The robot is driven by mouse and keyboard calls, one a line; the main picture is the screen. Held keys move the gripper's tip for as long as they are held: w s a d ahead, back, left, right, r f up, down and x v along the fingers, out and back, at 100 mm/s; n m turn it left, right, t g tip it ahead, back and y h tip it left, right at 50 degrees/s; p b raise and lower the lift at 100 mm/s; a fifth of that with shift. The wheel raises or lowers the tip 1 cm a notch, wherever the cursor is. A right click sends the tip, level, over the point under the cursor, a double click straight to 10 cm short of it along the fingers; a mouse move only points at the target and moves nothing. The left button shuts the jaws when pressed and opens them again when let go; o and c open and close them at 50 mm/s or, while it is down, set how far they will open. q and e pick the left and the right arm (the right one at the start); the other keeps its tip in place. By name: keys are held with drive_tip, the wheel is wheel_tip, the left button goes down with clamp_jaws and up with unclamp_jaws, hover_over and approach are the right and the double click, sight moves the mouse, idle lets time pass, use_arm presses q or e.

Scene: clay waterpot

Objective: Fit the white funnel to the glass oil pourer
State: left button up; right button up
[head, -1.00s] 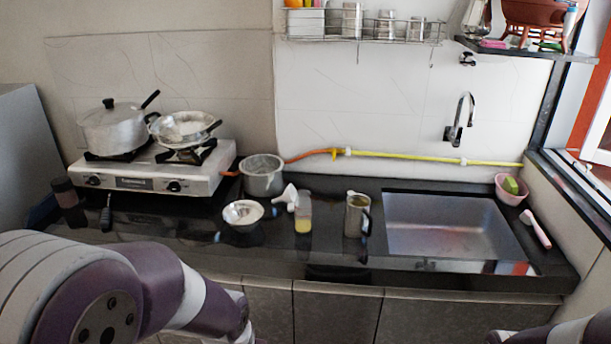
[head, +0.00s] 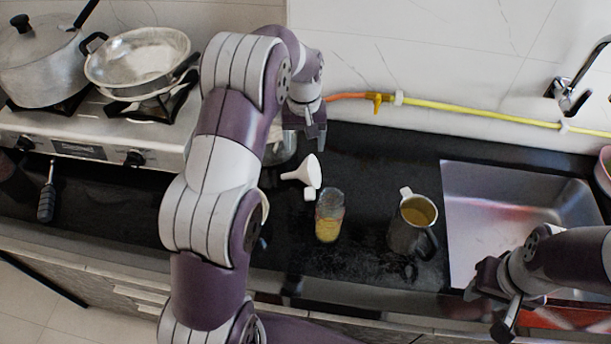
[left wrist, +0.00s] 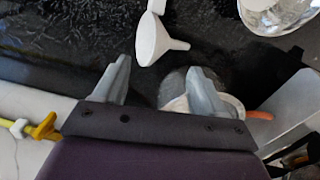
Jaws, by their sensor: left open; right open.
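The white funnel (head: 304,173) lies on its side on the dark counter, its wide mouth to the right, with a small white piece just below it. My left gripper (head: 315,128) is open and empty, above the counter behind the funnel. In the left wrist view, the funnel (left wrist: 153,40) appears just beyond the open fingers (left wrist: 160,78). My right gripper (head: 490,300) is open and empty near the sink's front edge.
A steel mug (head: 412,235) stands right of the pourer, and the sink (head: 520,185) is further right. A steel pot (head: 280,150) is partly hidden by my left arm. A steel bowl (left wrist: 275,12) shows in the left wrist view. The stove (head: 60,150) is at left.

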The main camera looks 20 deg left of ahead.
sight(306, 165)
use_arm(q)
drive_tip(key=shift+s+d+f+p, duration=0.55)
drive_tip(key=shift+s+d+f, duration=0.15)
drive_tip(key=shift+s+f, duration=0.15)
drive_tip(key=f, duration=0.2)
drive_tip(key=w+f, duration=0.1)
drive_tip(key=f, duration=0.1)
drive_tip(key=w+f+p, duration=0.1)
drive_tip(key=f, duration=0.2)
drive_tip(key=shift+w+a, duration=0.2)
drive_tip(key=shift+a, duration=0.2)
drive_tip(key=shift+s+f, duration=0.1)
drive_tip(key=shift+s, duration=0.05)
drive_tip(key=shift+s+d+r, duration=0.25)
drive_tip(key=shift+s+r, duration=0.15)
drive_tip(key=shift+s, duration=0.3)
drive_tip(key=c, duration=0.5)
drive_tip(key=shift+w+a+f, duration=0.2)
drive_tip(key=shift+w, duration=0.05)
drive_tip(key=c, duration=0.7)
drive_tip(key=shift+d, duration=0.1)
use_arm(e)
drive_tip(key=shift+s+d+r, duration=0.15)
drive_tip(key=shift+s+d, duration=0.25)
drive_tip(key=shift+s, duration=0.15)
